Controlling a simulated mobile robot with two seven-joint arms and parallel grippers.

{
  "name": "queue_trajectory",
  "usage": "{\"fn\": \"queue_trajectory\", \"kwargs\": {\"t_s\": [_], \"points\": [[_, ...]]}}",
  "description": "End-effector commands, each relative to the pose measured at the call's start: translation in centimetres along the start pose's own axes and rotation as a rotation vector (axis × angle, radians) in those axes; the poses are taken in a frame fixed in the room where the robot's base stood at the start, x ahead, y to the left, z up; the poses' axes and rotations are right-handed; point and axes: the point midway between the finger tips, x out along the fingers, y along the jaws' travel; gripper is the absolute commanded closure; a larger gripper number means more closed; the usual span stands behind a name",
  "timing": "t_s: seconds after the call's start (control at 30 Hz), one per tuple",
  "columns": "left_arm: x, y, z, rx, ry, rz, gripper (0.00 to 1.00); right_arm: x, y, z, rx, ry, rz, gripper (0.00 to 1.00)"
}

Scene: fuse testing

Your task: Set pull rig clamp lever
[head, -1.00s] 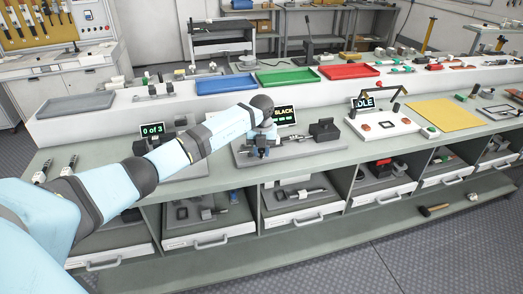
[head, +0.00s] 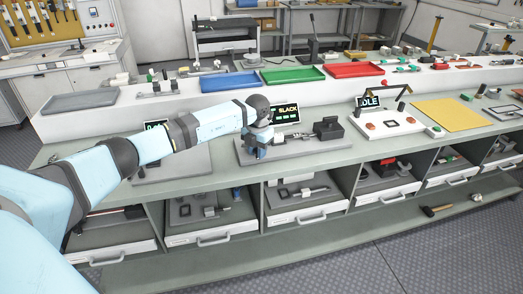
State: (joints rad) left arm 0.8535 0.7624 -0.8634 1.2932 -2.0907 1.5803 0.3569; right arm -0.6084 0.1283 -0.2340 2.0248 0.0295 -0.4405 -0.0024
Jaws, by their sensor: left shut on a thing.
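The pull rig (head: 310,149) is a grey plate on the bench. It carries a black block (head: 328,130) at its right and a thin metal piece (head: 294,136) to the left of that. Its display (head: 288,113) stands behind and reads SLACK, partly covered by my wrist. My left gripper (head: 259,149) points down at the left end of the rig, shut on the clamp lever. The lever is hidden by the gripper and too small to make out, so its angle cannot be told. My right gripper is not in view.
A second station display (head: 154,125) at the left is partly covered by my arm. A station with a screen reading IDLE (head: 368,102) stands to the right. Blue (head: 229,82), green (head: 293,74) and red (head: 354,69) trays line the raised shelf behind. Open drawers sit below the bench.

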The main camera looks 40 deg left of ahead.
Motion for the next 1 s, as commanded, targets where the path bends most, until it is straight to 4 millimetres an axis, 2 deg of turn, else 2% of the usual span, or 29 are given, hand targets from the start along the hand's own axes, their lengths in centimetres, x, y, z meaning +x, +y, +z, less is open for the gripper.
{"fn": "queue_trajectory", "kwargs": {"t_s": [0.6,1.0], "points": [[0.1,2.7,-1.6,0.571,-0.001,0.001,0.97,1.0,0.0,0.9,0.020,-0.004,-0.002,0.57],[0.0,4.0,-1.8,0.809,-0.001,0.000,0.97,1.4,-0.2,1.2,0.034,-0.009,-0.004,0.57]]}}
